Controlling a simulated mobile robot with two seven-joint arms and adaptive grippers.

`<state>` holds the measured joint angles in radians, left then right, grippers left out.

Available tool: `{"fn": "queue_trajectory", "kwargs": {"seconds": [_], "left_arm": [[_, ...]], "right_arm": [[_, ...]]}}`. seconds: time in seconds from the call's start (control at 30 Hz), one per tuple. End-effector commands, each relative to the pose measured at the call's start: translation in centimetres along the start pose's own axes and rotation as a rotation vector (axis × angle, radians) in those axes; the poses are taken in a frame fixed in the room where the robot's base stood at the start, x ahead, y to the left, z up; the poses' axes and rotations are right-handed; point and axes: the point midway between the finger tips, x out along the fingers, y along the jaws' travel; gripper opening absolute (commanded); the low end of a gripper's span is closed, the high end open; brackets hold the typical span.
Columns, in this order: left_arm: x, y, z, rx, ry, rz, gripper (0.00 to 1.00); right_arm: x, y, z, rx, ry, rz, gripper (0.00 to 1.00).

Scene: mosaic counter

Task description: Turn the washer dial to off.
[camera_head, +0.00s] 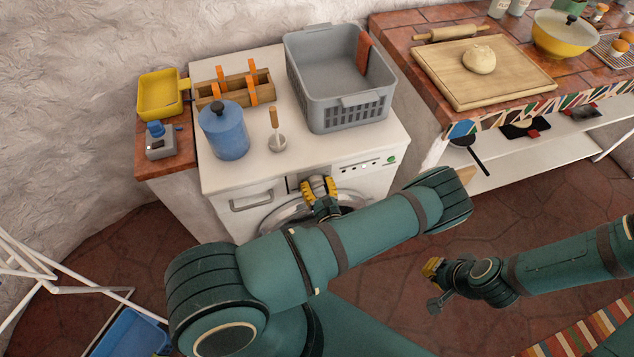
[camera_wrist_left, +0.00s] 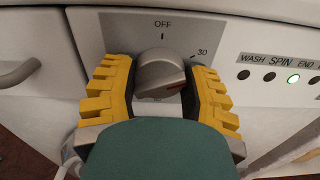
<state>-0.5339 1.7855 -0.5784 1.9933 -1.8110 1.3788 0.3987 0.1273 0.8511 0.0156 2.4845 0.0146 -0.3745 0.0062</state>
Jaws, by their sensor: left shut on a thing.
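The washer (camera_head: 232,181) is white and stands at the middle left in the head view. In the left wrist view its round grey dial (camera_wrist_left: 160,68) sits on a grey panel, with OFF printed above it and 30 to its upper right. The dial's red mark points right, a little below the 30 tick, away from OFF. My left gripper (camera_head: 319,187) is shut on the dial, with yellow ridged fingers (camera_wrist_left: 158,92) on its left and right sides.
Beside the dial is a row of indicator lights (camera_wrist_left: 269,77), one lit green. A grey basket (camera_head: 338,85), blue canister (camera_head: 224,130) and wooden rack (camera_head: 233,88) stand on the washer top. A drawer handle (camera_wrist_left: 18,73) is left of the dial.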

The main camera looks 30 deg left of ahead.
Motion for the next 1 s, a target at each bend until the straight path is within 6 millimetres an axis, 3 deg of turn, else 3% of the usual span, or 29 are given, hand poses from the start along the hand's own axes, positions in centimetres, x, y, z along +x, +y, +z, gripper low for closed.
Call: {"fn": "queue_trajectory", "kwargs": {"seconds": [1.0], "left_arm": [[0.1,0.2,0.1,-0.935,-0.003,-0.003,0.12]], "right_arm": [[-3.0,-1.0,-0.6,0.002,0.007,-0.004,0.00]]}}
